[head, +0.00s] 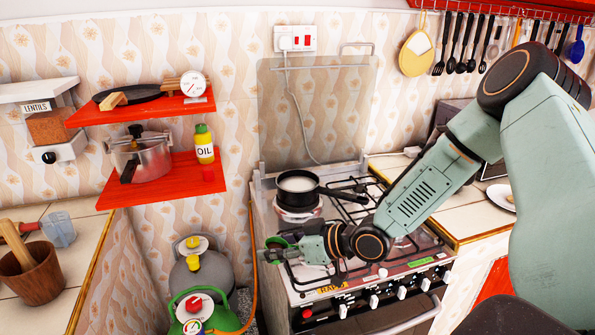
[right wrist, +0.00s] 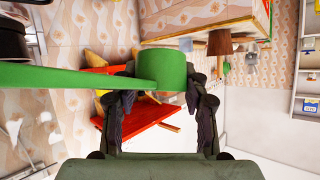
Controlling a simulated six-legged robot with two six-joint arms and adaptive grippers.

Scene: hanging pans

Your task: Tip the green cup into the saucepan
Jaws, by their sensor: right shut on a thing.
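The green cup (head: 273,242) is held at the tip of my right gripper (head: 290,250), in front of the stove's left front corner. In the right wrist view the cup (right wrist: 162,70) sits between both fingers of the right gripper (right wrist: 163,88), and a long green handle runs from it to the left. The cup's contents are hidden. The black saucepan (head: 312,193) stands on the stove's back left burner, with a pale inside and its handle pointing right. The cup is apart from the saucepan, lower in the picture and to its left. My left gripper is not in view.
The stove (head: 345,280) has black grates and front knobs. Red shelves (head: 165,182) hold a pressure cooker (head: 142,160) and an oil bottle (head: 204,145). Gas cylinders (head: 200,275) stand left of the stove. Utensils (head: 465,45) hang at upper right.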

